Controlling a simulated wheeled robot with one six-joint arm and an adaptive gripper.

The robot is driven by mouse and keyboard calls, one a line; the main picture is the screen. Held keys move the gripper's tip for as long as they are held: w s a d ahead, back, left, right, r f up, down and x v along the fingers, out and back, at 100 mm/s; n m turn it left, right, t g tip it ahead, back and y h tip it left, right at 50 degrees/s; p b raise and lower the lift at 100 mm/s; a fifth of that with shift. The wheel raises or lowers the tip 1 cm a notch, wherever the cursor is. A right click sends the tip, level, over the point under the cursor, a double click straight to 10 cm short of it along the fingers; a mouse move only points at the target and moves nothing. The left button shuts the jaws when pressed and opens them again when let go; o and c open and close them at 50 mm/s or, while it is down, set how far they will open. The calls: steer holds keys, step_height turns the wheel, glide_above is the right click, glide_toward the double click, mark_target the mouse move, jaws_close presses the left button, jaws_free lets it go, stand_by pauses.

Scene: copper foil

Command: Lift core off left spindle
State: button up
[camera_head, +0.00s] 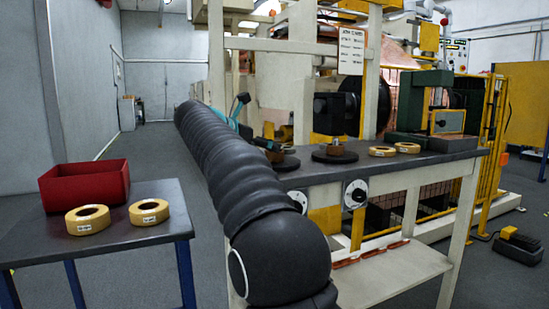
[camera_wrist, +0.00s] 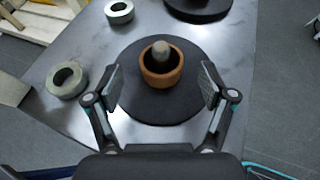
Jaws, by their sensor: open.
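In the wrist view, a brown ring-shaped core (camera_wrist: 161,72) sits around a grey spindle (camera_wrist: 160,49) whose rounded tip stands above it. Both are in the middle of a round black base (camera_wrist: 150,108). My gripper (camera_wrist: 162,85) is open, with one finger on each side of the core and a visible gap at both sides. In the head view, the left base (camera_head: 288,163) is partly hidden by my arm, and my gripper (camera_head: 262,146) is low over it.
Two yellow rolls (camera_head: 381,151) (camera_head: 407,147) lie on the bench right of the bases. Two pale rings (camera_wrist: 66,79) (camera_wrist: 119,12) lie on the metal top in the wrist view. A side table holds a red bin (camera_head: 85,185) and two more rolls (camera_head: 87,219) (camera_head: 149,211).

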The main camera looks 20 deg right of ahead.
mark_target(273, 153)
steer(key=x, duration=0.2)
steer(key=f+b+x, duration=0.1)
steer(key=x, duration=0.1)
steer(key=shift+s, duration=0.1)
steer(key=shift+w+d+f, duration=0.15)
steer(key=shift+w+d, duration=0.05)
steer(key=shift+d, duration=0.2)
steer(key=c, duration=0.9)
